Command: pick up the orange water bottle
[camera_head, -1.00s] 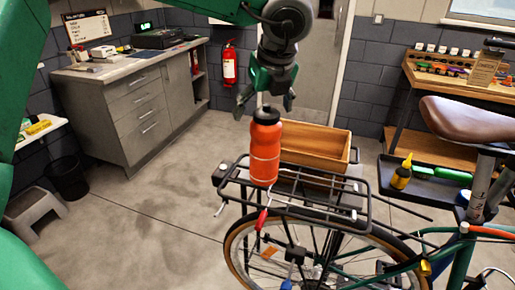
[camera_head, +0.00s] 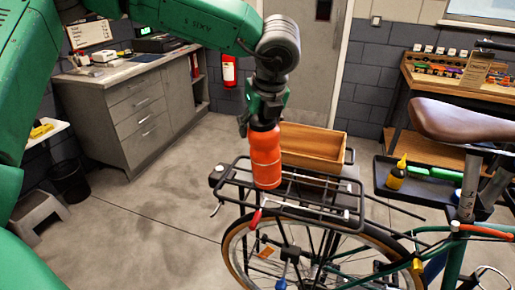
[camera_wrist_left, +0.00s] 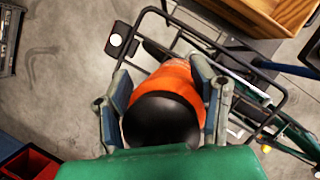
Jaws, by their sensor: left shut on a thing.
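The orange water bottle (camera_head: 265,158) stands upright at the bike's black rear rack (camera_head: 330,211) in the head view. Its black cap is mostly hidden by my left gripper (camera_head: 262,116), which comes down from above. In the left wrist view the bottle (camera_wrist_left: 178,77) and its round black cap (camera_wrist_left: 160,121) sit between the two fingers of my left gripper (camera_wrist_left: 165,105). The gripper is shut on the bottle near its top. I cannot tell whether the bottle's base touches the rack. My right gripper is not in view.
A wooden crate (camera_head: 313,147) is just behind the bottle. The brown saddle (camera_head: 462,121) and a black tray with a yellow bottle (camera_head: 397,175) are to the right. A grey cabinet (camera_head: 140,105) stands at the left; the floor between is clear.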

